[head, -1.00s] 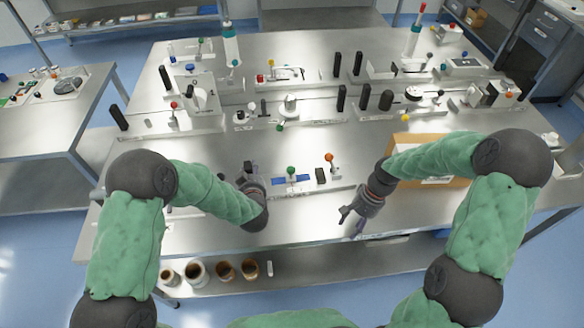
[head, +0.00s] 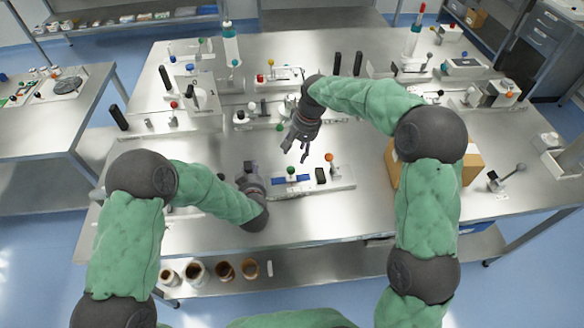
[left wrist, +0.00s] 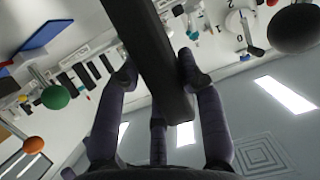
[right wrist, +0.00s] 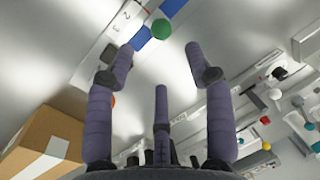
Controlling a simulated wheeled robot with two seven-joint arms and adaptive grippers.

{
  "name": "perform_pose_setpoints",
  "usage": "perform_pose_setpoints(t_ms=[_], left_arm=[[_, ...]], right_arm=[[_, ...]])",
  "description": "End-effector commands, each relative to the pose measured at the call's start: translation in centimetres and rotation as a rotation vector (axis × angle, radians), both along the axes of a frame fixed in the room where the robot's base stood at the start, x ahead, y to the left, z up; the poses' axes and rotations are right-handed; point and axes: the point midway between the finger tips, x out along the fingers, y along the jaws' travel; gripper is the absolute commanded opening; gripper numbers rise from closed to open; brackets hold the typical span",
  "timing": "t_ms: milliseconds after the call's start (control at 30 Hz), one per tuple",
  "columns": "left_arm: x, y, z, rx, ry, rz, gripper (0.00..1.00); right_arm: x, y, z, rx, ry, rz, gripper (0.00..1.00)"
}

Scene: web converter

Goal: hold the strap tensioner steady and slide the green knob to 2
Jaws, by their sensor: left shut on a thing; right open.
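The strap tensioner (head: 342,184) is a pale base with a blue strip (head: 276,181) near the table's front. Its green knob (head: 291,170) stands over the blue strip; an orange knob (head: 329,157) stands further right. My left gripper (head: 250,168) is at the left end, shut on a dark bar (left wrist: 155,50) that runs between its fingers. My right gripper (head: 294,147) is open and empty, behind and above the green knob, apart from it. In the right wrist view the green knob (right wrist: 161,29) lies beyond the fingertips, with scale numbers beside the blue strip.
A cardboard box (head: 472,162) stands to the right, near my right arm. Behind is a row of fixtures with levers and knobs, including a red knob (head: 174,104). The table in front of the tensioner is clear.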

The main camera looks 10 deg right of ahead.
Motion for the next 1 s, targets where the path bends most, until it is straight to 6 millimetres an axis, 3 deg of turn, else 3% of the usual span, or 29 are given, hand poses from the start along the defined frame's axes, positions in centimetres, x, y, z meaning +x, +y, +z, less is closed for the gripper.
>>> perform_pose_setpoints(t_ms=[33,300,500,967,1000], left_arm=[[-0.9,0.1,-1.5,0.003,0.036,-0.002,0.00],[-0.9,0.1,-1.5,0.003,0.036,-0.002,0.00],[-0.9,0.1,-1.5,0.003,0.036,-0.002,0.00],[-0.9,0.1,-1.5,0.003,0.036,-0.002,0.00],[-0.9,0.1,-1.5,0.003,0.036,-0.002,0.00]], right_arm=[[-0.1,0.2,-1.2,-0.001,0.005,0.001,0.54],[0.1,1.1,-6.0,0.000,0.004,0.001,0.54],[0.2,1.6,-8.5,-0.001,0.002,-0.001,0.54],[0.3,1.8,-9.5,0.000,0.001,-0.001,0.54],[0.3,1.8,-9.5,0.000,0.001,-0.001,0.42]])
